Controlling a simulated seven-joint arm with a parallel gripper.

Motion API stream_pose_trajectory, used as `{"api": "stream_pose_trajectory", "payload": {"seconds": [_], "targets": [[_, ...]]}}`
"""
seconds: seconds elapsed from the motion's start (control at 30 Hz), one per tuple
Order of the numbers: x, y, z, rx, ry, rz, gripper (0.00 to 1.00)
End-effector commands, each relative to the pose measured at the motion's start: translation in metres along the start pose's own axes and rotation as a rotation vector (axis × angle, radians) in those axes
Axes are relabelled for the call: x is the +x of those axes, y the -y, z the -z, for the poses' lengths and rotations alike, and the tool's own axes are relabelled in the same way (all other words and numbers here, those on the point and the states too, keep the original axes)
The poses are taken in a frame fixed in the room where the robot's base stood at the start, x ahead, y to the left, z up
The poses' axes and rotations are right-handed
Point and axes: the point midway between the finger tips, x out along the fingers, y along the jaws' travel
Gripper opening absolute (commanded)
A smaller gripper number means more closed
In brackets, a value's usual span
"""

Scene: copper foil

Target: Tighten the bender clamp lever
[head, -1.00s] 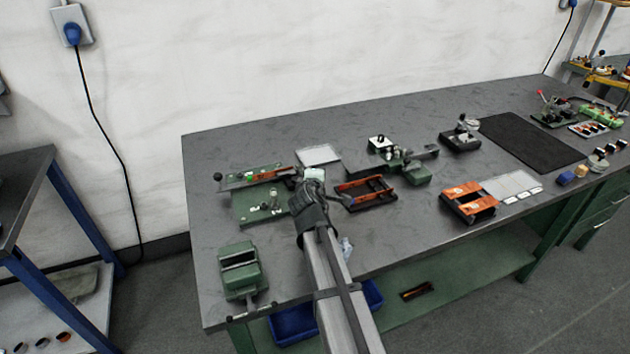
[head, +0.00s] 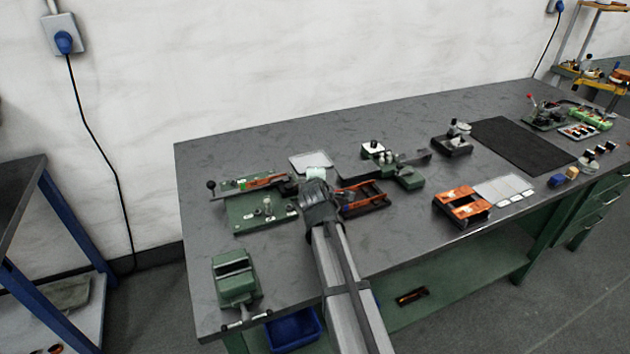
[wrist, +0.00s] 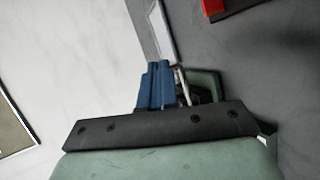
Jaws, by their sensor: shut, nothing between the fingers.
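My gripper shows in the wrist view as blue fingers (wrist: 155,85) pressed together with nothing between them. In the head view my wrist hides the fingertips. A green fixture (head: 264,210) with a long bar, a black knob and an orange strip lies to the left of my wrist. A second green fixture (head: 400,174) with a dark arm stands to its right. I cannot tell for sure which is the bender, and no clamp lever is clear. In the wrist view a green part (wrist: 207,84) and a thin metal rod (wrist: 183,88) appear right beside the fingers.
An orange-and-black rack (head: 366,196) lies close to the right of my wrist. A pale plate (head: 310,163) lies behind it. A green vise (head: 235,278) stands at the front left. A dark mat (head: 524,145) lies farther right. The bench's back strip is clear.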

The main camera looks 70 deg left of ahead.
Motion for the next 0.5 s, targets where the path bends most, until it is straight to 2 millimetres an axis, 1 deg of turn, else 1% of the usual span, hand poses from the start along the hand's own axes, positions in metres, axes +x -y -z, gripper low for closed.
{"api": "stream_pose_trajectory", "payload": {"seconds": [0.1,0.5], "targets": [[0.0039,-0.0016,-0.0002,0.000,0.000,0.000,0.00],[0.0092,-0.0046,-0.0007,0.000,0.000,-0.003,0.00]]}}
